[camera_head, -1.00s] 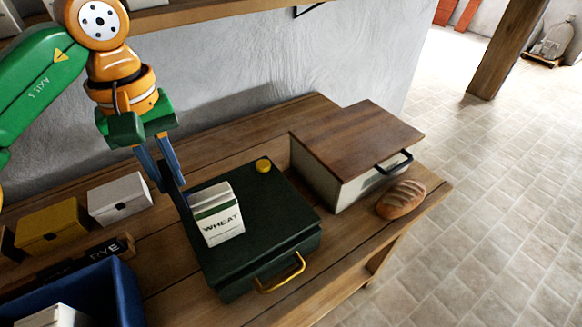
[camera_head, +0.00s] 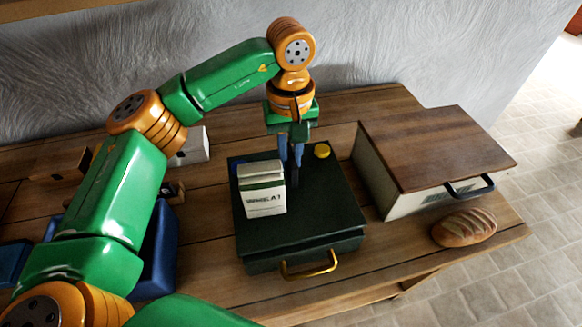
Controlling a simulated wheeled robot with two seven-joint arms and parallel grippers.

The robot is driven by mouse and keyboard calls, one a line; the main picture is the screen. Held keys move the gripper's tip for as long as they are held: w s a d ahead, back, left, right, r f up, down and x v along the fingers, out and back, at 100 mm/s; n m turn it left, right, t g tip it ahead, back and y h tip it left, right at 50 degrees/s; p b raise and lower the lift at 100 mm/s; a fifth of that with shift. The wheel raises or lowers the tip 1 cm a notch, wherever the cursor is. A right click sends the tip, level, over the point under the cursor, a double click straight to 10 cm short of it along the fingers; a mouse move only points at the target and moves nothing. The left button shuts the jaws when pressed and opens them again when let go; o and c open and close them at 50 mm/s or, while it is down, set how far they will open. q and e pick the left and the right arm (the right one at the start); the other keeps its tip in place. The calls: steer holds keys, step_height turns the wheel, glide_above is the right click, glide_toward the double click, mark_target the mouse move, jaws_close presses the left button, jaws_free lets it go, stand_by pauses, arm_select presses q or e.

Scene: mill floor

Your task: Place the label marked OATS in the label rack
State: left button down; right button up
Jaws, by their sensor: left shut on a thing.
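My left gripper (camera_head: 291,163) points down behind the white WHEAT packet, over the back of the dark green case. It is shut on a thin dark piece (camera_head: 294,177), seen nearly edge-on. I cannot read any lettering on it, so I cannot tell whether it is the OATS label. What seems to be the right end of the wooden label rack (camera_head: 173,191) shows beside my left arm. The arm hides the rest of the rack. My right gripper is not in view.
The WHEAT packet (camera_head: 265,202) stands on the dark green case (camera_head: 325,215), near a yellow knob (camera_head: 321,151). A bread box (camera_head: 435,150) and a loaf (camera_head: 464,228) are at right. A blue bin (camera_head: 162,250) and white box (camera_head: 193,149) are partly behind my arm.

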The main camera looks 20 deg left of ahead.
mark_target(289, 168)
arm_select(q)
steer(key=f, duration=0.3)
steer(key=shift+s+a+f+p, duration=0.1)
steer(key=shift+s+p, duration=0.1)
steer(key=shift+p, duration=0.2)
steer(key=shift+w+f, duration=0.1)
steer(key=shift+f, duration=0.4)
steer(key=c, duration=0.8)
jaws_free()
steer(key=shift+c, duration=0.2)
